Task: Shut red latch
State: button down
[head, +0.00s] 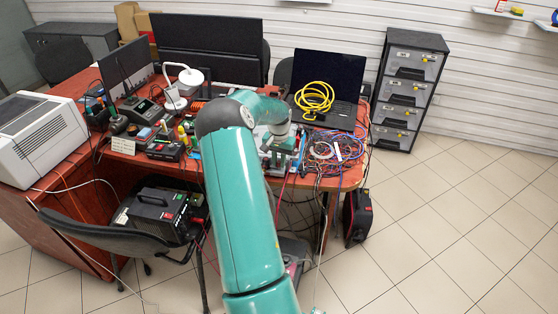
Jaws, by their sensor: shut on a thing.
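My teal arm reaches from the bottom of the head view to the workbench and bends down at its far end. My gripper (279,143) is small and partly hidden at the arm's end, low over a grey device (283,158) near the bench's front edge. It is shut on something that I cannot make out. I cannot make out the red latch or its position; the arm and the clutter may cover it.
A dark laptop (327,82) with a coiled yellow cable (314,98) stands behind. Tangled wires (335,150) lie to the right. A white printer (38,138), a chair (110,238) and a black power unit (158,212) are left. A drawer cabinet (408,90) stands right; the right floor is clear.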

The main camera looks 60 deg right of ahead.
aim_at(279, 163)
jog(key=shift+m, duration=0.6)
jog(key=c, duration=1.3)
grip_release()
notch_tip(279, 163, up, 14)
jog(key=shift+f, duration=0.1)
